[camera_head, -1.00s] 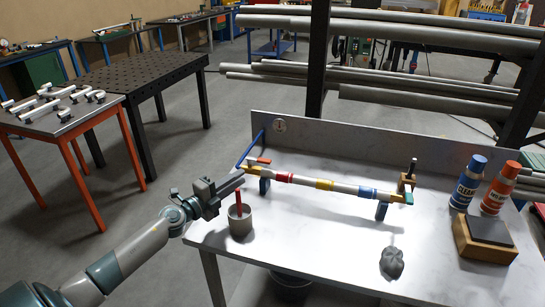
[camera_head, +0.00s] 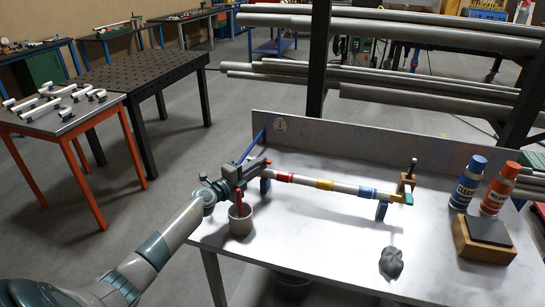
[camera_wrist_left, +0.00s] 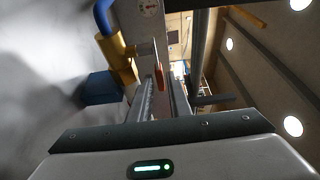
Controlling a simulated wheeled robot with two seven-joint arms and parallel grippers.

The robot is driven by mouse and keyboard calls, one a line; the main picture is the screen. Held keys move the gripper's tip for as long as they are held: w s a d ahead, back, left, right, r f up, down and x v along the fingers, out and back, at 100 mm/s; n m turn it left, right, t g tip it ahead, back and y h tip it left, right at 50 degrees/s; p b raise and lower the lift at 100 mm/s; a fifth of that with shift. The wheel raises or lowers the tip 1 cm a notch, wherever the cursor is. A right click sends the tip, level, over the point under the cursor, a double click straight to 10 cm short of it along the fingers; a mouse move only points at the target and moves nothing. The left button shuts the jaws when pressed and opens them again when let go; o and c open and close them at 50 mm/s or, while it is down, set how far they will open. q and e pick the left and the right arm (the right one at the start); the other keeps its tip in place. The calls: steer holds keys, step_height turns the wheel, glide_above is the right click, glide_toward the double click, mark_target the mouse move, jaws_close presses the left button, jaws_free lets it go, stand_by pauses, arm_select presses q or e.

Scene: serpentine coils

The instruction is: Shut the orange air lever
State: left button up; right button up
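The orange air lever shows as a small orange tip (camera_head: 268,161) at the left end of the pipe (camera_head: 308,181) in the head view. In the left wrist view the lever (camera_wrist_left: 159,78) appears between the two finger lines, near the fingertips. My left gripper (camera_head: 261,164) reaches over the cup to the lever, its fingers apart; I cannot tell whether they touch the lever. The brass valve body (camera_wrist_left: 116,52) is beside the fingers in the wrist view. It is mostly hidden behind the gripper in the head view. My right gripper is out of view.
A grey cup (camera_head: 241,223) with a red-handled tool stands below my left gripper. A blue hose (camera_wrist_left: 103,15) runs to the valve. A blue support (camera_head: 265,186) holds the pipe. A dark lump (camera_head: 391,262) and two bottles (camera_head: 467,186) stand right.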

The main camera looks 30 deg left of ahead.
arm_select(q)
steer(key=w+d, duration=0.1)
steer(key=w, duration=0.6)
steer(key=shift+b, duration=0.3)
jaws_close()
